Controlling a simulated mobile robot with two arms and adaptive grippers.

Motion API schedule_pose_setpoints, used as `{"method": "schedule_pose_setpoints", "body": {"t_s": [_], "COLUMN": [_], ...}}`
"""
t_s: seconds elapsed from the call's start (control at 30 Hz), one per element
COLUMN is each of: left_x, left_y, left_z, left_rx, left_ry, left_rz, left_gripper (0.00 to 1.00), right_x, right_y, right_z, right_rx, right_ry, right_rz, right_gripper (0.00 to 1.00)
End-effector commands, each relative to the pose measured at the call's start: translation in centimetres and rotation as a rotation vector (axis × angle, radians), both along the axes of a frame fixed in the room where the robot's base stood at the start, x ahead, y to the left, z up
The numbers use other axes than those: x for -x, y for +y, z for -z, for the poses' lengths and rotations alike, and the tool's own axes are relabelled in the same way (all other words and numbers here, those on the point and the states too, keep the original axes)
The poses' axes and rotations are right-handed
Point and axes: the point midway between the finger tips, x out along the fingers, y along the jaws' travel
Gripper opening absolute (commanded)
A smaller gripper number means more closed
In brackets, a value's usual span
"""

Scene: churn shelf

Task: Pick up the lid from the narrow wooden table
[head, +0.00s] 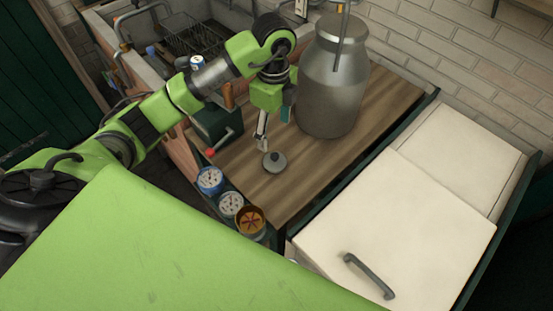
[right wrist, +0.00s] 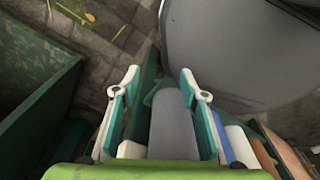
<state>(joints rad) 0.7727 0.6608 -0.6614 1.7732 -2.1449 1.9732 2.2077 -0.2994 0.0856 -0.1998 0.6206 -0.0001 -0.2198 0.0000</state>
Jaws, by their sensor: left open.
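The lid (head: 275,162) is a small dark grey disc with a knob on top. It lies on the narrow wooden table (head: 335,165), toward the front edge. My left gripper (head: 263,143) points down just above and slightly behind the lid in the head view. It is open and does not appear to hold anything. The lid does not show in the right wrist view. There my right gripper (right wrist: 160,82) has its fingers spread apart. A grey cylinder (right wrist: 172,125) shows between and below them; I cannot tell what it is.
A large metal milk can (head: 328,90) stands on the table behind my left gripper. A dark green box with a red-knobbed crank (head: 222,132) is at left. Several tins (head: 230,203) line the front edge. A cream chest (head: 395,230) stands at right, a sink (head: 155,30) at back left.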

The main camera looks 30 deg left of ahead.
Motion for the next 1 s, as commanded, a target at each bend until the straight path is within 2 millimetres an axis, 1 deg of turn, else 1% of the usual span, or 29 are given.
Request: {"method": "schedule_pose_setpoints", "body": {"t_s": [0.03, 0.1, 0.23, 0.3, 0.43, 0.53, 0.67, 0.7, 0.8, 0.9, 1.0], "left_x": [0.2, 0.2, 0.2, 0.1, 0.1, 0.3, 0.7, 0.6, 0.6, 0.5, 0.5], "left_y": [0.0, -0.1, -0.1, -0.2, -0.2, -0.3, -0.4, -0.4, -0.4, -0.4, -0.4], "left_z": [1.1, 2.5, 4.7, 5.5, 6.2, 7.1, 9.1, 9.8, 10.9, 11.3, 11.4], "left_rx": [0.001, 0.002, 0.003, 0.004, 0.004, 0.005, 0.005, 0.004, 0.005, 0.005, 0.004], "left_ry": [0.007, 0.007, 0.005, 0.003, 0.001, 0.004, 0.006, 0.004, 0.003, 0.000, -0.001], "left_rz": [0.000, 0.002, 0.003, 0.004, 0.004, 0.005, 0.005, 0.004, 0.005, 0.006, 0.006], "left_gripper": [0.66, 0.66, 0.66, 0.66, 0.66, 0.66, 0.66, 0.66, 0.66, 0.66, 0.66], "right_x": [0.0, 0.0, 0.1, 0.1, 0.1, 0.1, 0.1, 0.1, 0.1, 0.1, 0.1], "right_y": [0.1, 0.2, 0.6, 0.8, 1.0, 1.0, 0.9, 0.9, 0.8, 0.6, 0.4], "right_z": [-0.3, -0.6, -0.9, -1.0, -1.2, -1.9, -3.0, -3.0, -3.1, -3.1, -3.1], "right_rx": [-0.001, -0.002, -0.006, -0.009, -0.011, -0.011, -0.010, -0.010, -0.009, -0.007, -0.005], "right_ry": [0.000, 0.000, 0.001, 0.001, 0.001, 0.001, 0.001, 0.001, 0.002, 0.002, 0.002], "right_rz": [0.000, 0.001, 0.002, 0.003, 0.003, 0.003, 0.003, 0.003, 0.002, 0.002, 0.002], "right_gripper": [0.40, 0.40, 0.40, 0.40, 0.40, 0.40, 0.40, 0.40, 0.40, 0.40, 0.40]}}
